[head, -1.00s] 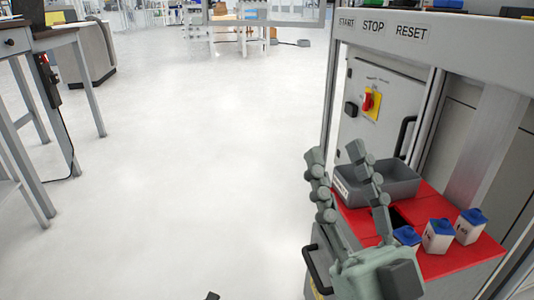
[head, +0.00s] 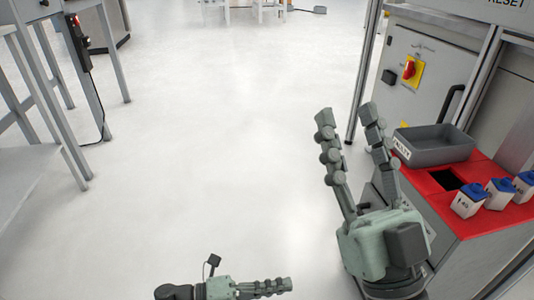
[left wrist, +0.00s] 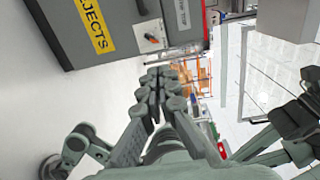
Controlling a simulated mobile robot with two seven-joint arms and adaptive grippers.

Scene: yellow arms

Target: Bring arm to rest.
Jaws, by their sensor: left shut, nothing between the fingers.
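My left gripper (head: 288,284) lies low at the bottom edge of the head view, with its fingers together and pointing right. In the left wrist view its fingers (left wrist: 161,80) are closed against each other with nothing between them. My right gripper (head: 346,115) stands upright at centre right in the head view, its two fingers apart and empty. It is just left of the red-topped bench and appears close to the grey tray.
The red-topped bench (head: 415,178) carries a grey tray (head: 435,155) and three blue-capped white containers (head: 468,201). A grey cabinet (head: 405,45) with a red switch stands behind. A table (head: 28,160) is at left. The floor between (head: 220,120) is clear. The left wrist view shows a yellow-labelled grey box (left wrist: 60,35).

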